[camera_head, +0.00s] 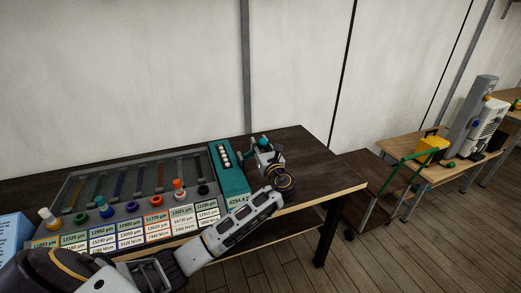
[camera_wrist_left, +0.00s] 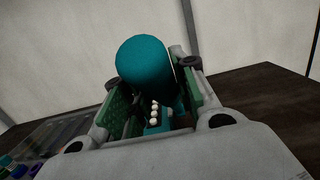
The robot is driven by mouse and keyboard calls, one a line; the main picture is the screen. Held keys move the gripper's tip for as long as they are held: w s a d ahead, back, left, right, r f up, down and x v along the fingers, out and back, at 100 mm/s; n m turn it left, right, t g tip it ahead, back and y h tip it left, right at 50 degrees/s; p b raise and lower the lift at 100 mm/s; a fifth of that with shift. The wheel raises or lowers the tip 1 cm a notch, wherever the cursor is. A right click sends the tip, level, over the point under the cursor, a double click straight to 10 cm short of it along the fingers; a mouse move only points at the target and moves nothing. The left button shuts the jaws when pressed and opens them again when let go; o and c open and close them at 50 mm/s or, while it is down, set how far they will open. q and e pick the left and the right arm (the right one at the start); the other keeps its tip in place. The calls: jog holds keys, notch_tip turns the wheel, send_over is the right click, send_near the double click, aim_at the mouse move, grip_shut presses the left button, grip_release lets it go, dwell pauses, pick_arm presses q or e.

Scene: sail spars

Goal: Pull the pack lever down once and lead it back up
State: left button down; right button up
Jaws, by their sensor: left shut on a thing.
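The teal pack box (camera_head: 231,180) stands at the right end of the grey rack on the dark table, with a row of white balls on its top. The lever's teal knob (camera_head: 263,141) shows just right of the box. My left gripper (camera_head: 264,154) is shut on the lever at this knob. In the left wrist view the rounded teal knob (camera_wrist_left: 145,62) sits between the green-padded fingers (camera_wrist_left: 155,105), with the white balls behind. The lever's lower part is hidden by the gripper. My right gripper is not in view.
The grey rack (camera_head: 132,168) holds coloured slots, several pegs and label cards. A light-blue box (camera_head: 12,240) is at the left edge. The dark table (camera_head: 308,160) is clear right of the gripper. Another table with a yellow box (camera_head: 430,150) stands far right.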

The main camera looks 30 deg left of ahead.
pick_arm(q)
jog(key=shift+w+a+r, duration=0.95)
jog(key=shift+a+r, duration=0.2)
jog(key=shift+r, duration=0.1)
jog(key=shift+w+a+r, duration=0.95)
jog(key=shift+a+r, duration=0.15)
jog(key=shift+r, duration=0.1)
jog(key=shift+w+a+r, duration=0.1)
jog(key=r+x, duration=0.2)
jog(key=x, duration=0.6)
jog(key=shift+a, duration=0.15)
jog(key=shift+w+a, duration=0.15)
jog(key=b+x, duration=0.1)
jog(key=x, duration=0.7)
jog(key=shift+w+a+f, duration=0.15)
jog(key=shift+a+f, duration=0.05)
jog(key=shift+f, duration=0.25)
jog(key=shift+a+b, duration=0.1)
jog(key=shift+b, duration=0.2)
